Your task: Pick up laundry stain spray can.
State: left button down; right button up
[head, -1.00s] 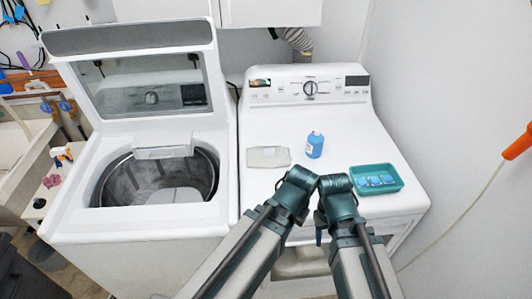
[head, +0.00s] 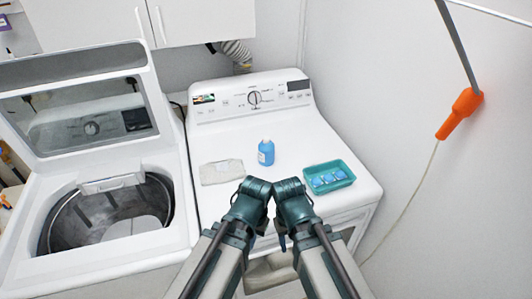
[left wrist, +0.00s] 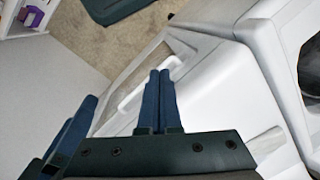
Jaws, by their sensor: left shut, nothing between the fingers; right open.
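A small blue can-like container (head: 265,153) with a pale label stands upright on the white dryer top (head: 290,140), behind my folded forearms in the head view. No gripper touches it. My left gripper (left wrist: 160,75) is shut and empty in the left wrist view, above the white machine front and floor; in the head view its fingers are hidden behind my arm. My right gripper (head: 283,243) is open; only a small dark blue part of it shows below my right wrist, in front of the dryer.
A teal tray (head: 313,191) with several blue items sits on the dryer's right front. A flat beige thing (head: 221,172) lies at its left. The washer (head: 60,262) stands open at left. An orange-handled tool (head: 461,113) with a cord hangs at right.

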aim_at(266, 151)
jog(key=k+j+z, duration=0.15)
jog(key=z, duration=0.35)
jog(key=k+z, duration=0.3)
jog(key=z, duration=0.2)
